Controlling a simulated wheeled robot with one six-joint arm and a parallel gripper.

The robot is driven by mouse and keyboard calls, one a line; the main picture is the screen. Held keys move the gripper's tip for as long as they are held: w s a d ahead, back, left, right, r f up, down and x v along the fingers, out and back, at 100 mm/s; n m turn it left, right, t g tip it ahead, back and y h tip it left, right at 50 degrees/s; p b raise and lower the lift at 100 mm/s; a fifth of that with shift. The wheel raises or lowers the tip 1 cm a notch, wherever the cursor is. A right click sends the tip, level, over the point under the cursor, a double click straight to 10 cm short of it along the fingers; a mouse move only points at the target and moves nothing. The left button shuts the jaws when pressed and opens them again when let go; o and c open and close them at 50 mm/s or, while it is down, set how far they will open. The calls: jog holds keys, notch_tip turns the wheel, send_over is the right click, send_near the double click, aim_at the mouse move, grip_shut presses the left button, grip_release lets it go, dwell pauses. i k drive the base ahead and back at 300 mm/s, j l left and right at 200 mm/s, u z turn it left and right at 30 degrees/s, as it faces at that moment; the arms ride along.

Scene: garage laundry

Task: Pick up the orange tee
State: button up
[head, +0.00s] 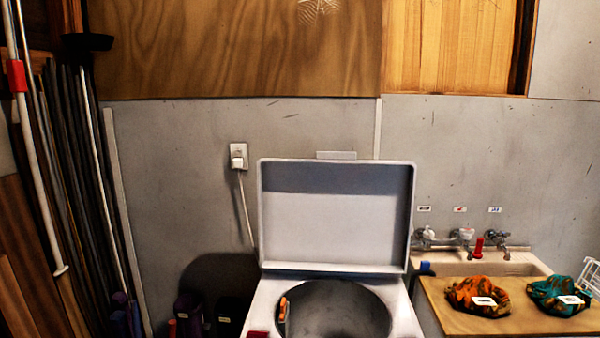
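The orange tee (470,294) is a crumpled orange cloth with dark patches and a white label on top. It lies on the tan board (440,312) at the lower right, in front of the sink. A similar crumpled teal cloth (545,294) with orange patches and a white label lies to its right, with a small gap between them. My gripper is not in view.
An open top-loading washer (262,305) stands at lower centre, its lid (335,225) upright. A sink (515,262) with taps (465,236) sits behind the board. A white wire rack (590,275) is at the right edge. Poles (95,170) lean at left.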

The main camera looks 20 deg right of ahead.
aim_at(475, 291)
jog(key=z, duration=1.8)
